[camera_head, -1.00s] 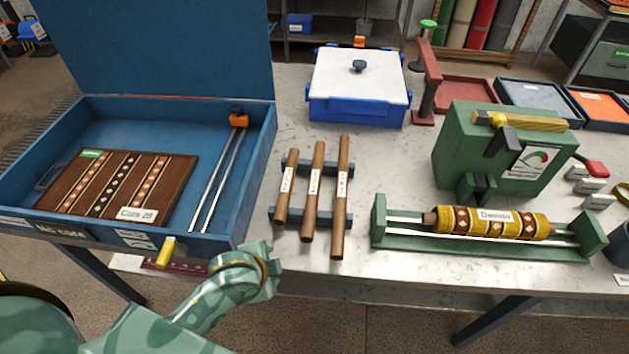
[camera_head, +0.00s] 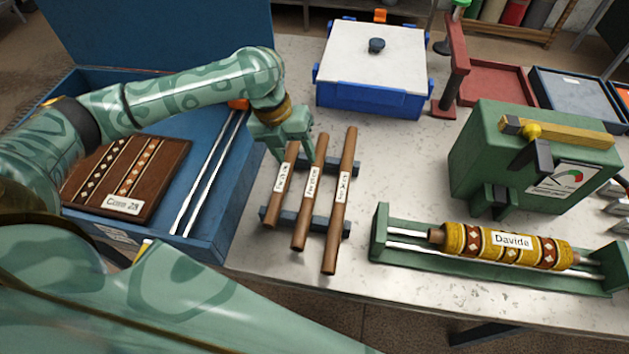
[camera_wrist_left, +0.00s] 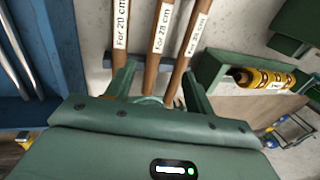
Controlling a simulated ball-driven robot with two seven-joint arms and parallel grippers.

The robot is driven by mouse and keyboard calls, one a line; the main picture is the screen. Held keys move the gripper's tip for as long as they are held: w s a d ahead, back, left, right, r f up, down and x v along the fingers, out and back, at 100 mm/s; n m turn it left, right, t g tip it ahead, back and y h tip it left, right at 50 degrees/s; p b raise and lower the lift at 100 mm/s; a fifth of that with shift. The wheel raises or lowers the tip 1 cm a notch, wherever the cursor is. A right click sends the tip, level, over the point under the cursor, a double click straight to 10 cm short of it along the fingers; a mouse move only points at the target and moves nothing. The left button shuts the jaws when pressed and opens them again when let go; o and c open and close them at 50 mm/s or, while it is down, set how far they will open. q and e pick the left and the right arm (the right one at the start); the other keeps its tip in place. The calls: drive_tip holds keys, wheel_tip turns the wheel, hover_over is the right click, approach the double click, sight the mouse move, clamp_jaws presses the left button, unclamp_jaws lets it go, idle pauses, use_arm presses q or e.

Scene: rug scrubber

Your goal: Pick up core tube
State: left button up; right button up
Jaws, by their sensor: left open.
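Three brown core tubes lie side by side on a dark rack: a left one (camera_head: 274,208), a middle one (camera_head: 304,220) and a longer right one (camera_head: 336,215). Each has a white label. In the left wrist view, the middle tube (camera_wrist_left: 152,75) reads "For 28 cm" and the left tube (camera_wrist_left: 121,30) "For 20 cm". My left gripper (camera_head: 290,150) is open and empty over the far part of the tubes. Its fingers (camera_wrist_left: 158,90) appear on either side of the middle tube in the left wrist view; contact cannot be told. My right gripper is out of view.
A blue open case (camera_head: 215,245) with a patterned brown rug and metal rods stands left of the rack (camera_head: 325,227). A green stand (camera_head: 380,235) with a yellow roll is at the right. A white-lidded blue box (camera_head: 370,100) stands behind.

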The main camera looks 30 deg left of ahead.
use_arm(q)
drive_tip(key=b+x, duration=0.1)
drive_tip(key=x, duration=0.3)
drive_tip(key=b+x, duration=0.1)
drive_tip(key=x, duration=0.4)
drive_tip(key=b+x, duration=0.1)
drive_tip(key=x, duration=0.3)
drive_tip(key=shift+w+a+f+b, duration=0.2)
drive_tip(key=shift+a+f+b, duration=0.1)
drive_tip(key=shift+f, duration=0.15)
drive_tip(key=shift+r, duration=0.1)
drive_tip(key=c, duration=1.1)
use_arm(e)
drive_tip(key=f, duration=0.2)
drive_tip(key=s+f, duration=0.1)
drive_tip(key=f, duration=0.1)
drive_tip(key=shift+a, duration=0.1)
